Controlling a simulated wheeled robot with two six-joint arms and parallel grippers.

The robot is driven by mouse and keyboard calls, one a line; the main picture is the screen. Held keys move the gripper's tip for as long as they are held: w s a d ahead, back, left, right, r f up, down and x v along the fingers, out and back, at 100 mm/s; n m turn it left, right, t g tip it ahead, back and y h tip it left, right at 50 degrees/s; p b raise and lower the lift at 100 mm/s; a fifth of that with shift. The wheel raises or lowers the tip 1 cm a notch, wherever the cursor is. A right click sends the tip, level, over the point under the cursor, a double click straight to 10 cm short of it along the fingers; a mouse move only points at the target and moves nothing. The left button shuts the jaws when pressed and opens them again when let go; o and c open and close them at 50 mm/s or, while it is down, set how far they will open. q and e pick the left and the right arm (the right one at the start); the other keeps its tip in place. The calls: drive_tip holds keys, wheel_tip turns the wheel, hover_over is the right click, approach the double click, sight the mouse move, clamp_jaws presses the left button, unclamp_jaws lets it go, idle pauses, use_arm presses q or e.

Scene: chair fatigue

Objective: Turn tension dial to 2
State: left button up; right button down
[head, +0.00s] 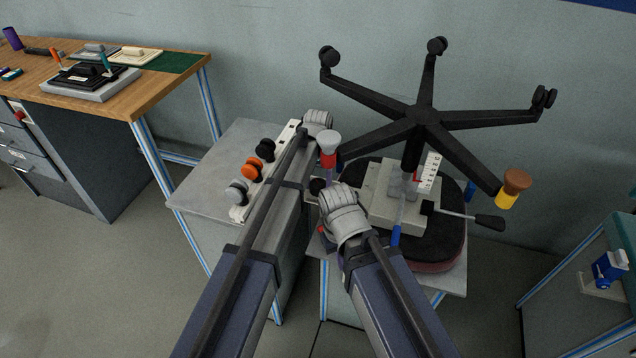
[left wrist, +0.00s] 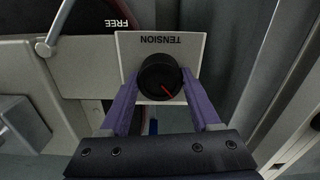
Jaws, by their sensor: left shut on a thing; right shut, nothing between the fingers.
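The tension dial (left wrist: 160,78) is a black round knob with a red pointer mark, on a white plate labelled TENSION (left wrist: 190,48), which appears upside down in the left wrist view. The pointer slants toward the lower right of that view. I cannot read any numbers around the dial. My left gripper (left wrist: 160,88) is shut on the dial, with one purple finger on each side. In the head view my left gripper (head: 322,172) reaches down beside the chair mechanism. My right gripper (head: 343,213) is shut and empty just below it; its fingertips are mostly hidden.
The upturned chair has a black five-legged base (head: 425,115) above a beige mechanism box (head: 378,205). A lever (head: 488,222) sticks out right. A grey cabinet (head: 215,165) with several casters, one orange (head: 252,169), stands left. A wooden workbench (head: 160,85) is at the far left.

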sight(318, 183)
use_arm(q)
drive_tip(key=o, duration=1.4)
drive_tip(key=shift+r, duration=0.1)
wheel_tip(318, 183, up, 8)
drive_tip(key=p, duration=0.8)
drive_tip(key=shift+f, duration=0.2)
